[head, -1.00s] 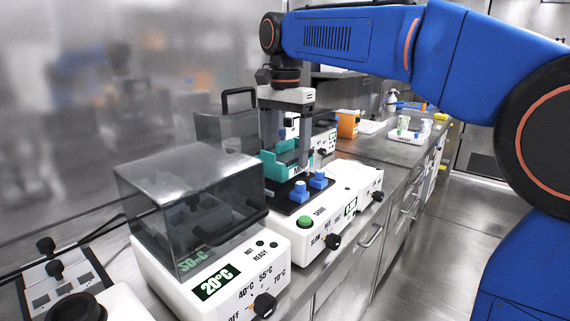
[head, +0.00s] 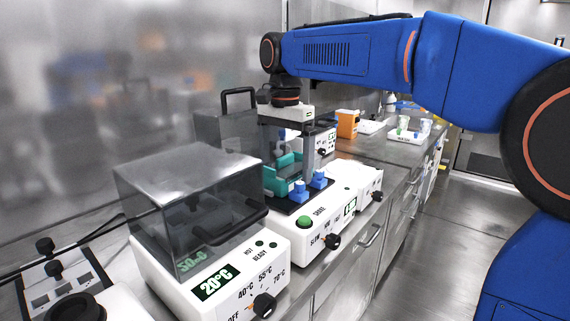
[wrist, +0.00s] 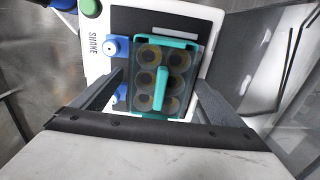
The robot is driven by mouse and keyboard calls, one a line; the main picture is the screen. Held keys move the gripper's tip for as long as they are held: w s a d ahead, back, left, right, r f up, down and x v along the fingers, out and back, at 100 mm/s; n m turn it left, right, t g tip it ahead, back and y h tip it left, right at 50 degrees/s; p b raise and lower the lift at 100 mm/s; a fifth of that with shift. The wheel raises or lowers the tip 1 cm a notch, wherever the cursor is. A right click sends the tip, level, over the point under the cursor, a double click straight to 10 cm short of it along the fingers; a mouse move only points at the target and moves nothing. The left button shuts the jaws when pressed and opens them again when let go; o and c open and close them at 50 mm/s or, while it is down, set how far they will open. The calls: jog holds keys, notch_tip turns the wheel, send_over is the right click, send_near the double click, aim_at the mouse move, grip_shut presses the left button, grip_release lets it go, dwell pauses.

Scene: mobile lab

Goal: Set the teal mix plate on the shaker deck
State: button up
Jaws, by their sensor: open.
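The teal mix plate (head: 282,178) sits on the black shaker deck (head: 290,206), beside the blue clamps (head: 309,185). In the wrist view the plate (wrist: 165,42) has several round wells and a teal handle (wrist: 160,88) across its middle. It looks flat on the deck (wrist: 133,20), with the blue clamps (wrist: 117,47) close along its left side. My gripper (head: 289,155) is above the plate with its fingers pointing down. In the wrist view the open fingers (wrist: 158,80) stand on either side of the plate. Whether a finger touches it is unclear.
A heater with a smoky lid (head: 190,185) and a 20°C display stands in front of the shaker. A dark clear cover with a handle (head: 238,100) is behind. An orange bin (head: 347,123) and a white tray (head: 407,136) are farther along the bench.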

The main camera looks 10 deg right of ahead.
jog(key=shift+r, duration=0.1)
notch_tip(320, 180, up, 12)
jog(key=s+d+f+n+t, duration=0.2)
jog(key=s+d+f+n, duration=0.2)
jog(key=s+d+f, duration=0.9)
jog(key=s+d+f+n+t, duration=0.1)
jog(key=s+d+f, duration=0.3)
jog(key=f, duration=0.6)
jog(key=s+d+f+n+t, duration=0.1)
jog(key=s+d+f+n, duration=0.3)
jog(key=s+f, duration=0.5)
jog(key=shift+s+d+f+t, duration=0.25)
jog(key=shift+d+f+t, duration=0.2)
jog(key=shift+d, duration=0.2)
